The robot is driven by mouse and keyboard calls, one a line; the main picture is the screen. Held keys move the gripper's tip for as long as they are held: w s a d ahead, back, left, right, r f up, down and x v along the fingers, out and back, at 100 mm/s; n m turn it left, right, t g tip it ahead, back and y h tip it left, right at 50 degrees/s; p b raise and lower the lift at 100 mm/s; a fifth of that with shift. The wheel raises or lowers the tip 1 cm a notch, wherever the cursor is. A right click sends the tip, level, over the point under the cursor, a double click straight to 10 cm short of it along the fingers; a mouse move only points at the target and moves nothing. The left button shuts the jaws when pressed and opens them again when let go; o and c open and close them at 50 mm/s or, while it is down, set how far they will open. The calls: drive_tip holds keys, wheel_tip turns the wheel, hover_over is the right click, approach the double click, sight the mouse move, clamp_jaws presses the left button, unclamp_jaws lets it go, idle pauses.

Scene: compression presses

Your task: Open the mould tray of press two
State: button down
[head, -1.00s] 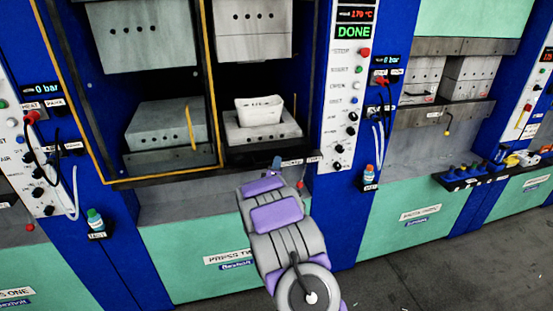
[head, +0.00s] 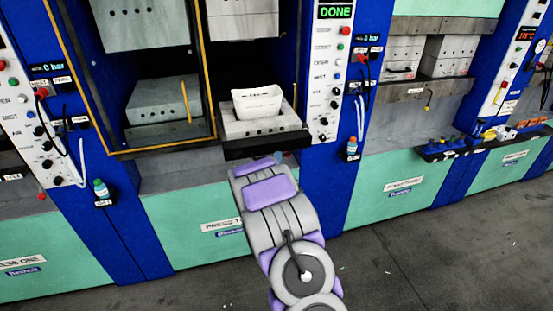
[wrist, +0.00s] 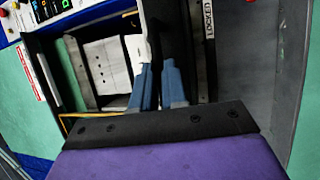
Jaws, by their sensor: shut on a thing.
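The mould tray (head: 240,149) of press two is a dark slab standing out from the press opening toward me. It carries a grey mould block (head: 262,127) with a white tub-shaped piece (head: 257,101) on top. My gripper (head: 279,157) is at the tray's front edge, largely hidden behind my own arm in the head view. In the wrist view its blue fingers (wrist: 158,84) are close together at a dark bar, which I take for the tray handle (wrist: 168,25). The gripper is shut on it; the exact contact is hard to see.
A yellow-framed guard (head: 213,100) stands open left of the tray. The control panel (head: 326,90) on the right reads DONE. A bottle (head: 352,148) sits on a small shelf on the blue column. A LOCKED label (wrist: 208,20) shows in the wrist view. Grey floor (head: 430,250) is free at right.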

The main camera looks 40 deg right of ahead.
drive_tip(key=shift+r, duration=0.2)
drive_tip(key=c, duration=1.2)
unclamp_jaws()
drive_tip(key=shift+a, duration=0.2)
drive_tip(key=shift+o, duration=0.2)
drive_tip(key=shift+s+f, duration=0.1)
drive_tip(key=p+v, duration=0.6)
drive_tip(key=v, duration=1.1)
drive_tip(key=shift+a+f, duration=0.15)
drive_tip(key=shift+a, duration=0.05)
